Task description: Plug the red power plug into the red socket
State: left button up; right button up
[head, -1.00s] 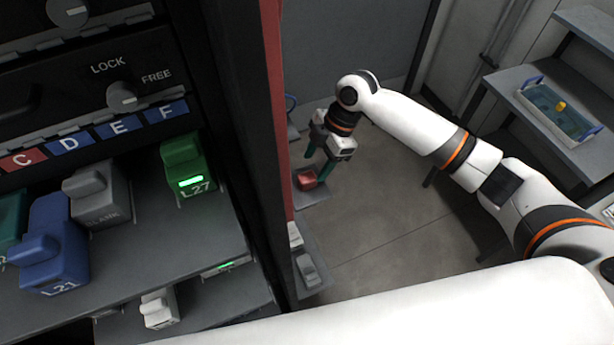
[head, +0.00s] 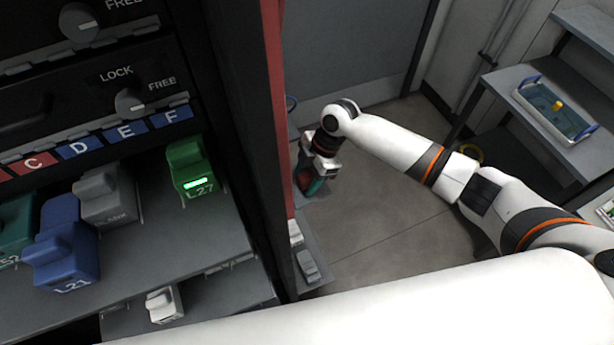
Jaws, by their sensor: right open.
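My right gripper (head: 314,184) is at the far shelf strip beside the rack's red edge, with its green fingers pointing down. It is open, with its fingers around or right beside a small red block (head: 304,179), which looks like the red power plug. The block is mostly hidden by the fingers and the rack edge, and I cannot tell whether they touch it. The red socket is not clearly visible. My left gripper is out of view.
The rack's dark post with a red edge (head: 274,120) stands left of my right gripper. Grey plugs (head: 308,265) sit on the lower side shelf. Blue (head: 66,250), green (head: 188,165) and grey modules fill the left shelf. A tray (head: 553,108) lies on the right shelf.

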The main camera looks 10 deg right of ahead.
aim_at(307, 176)
jog(key=shift+c, duration=0.6)
jog(key=c, duration=0.9)
jog(key=shift+r, duration=0.1)
notch_tip(307, 176, up, 9)
jog(key=shift+b, duration=1.1)
jog(key=shift+r, duration=0.45)
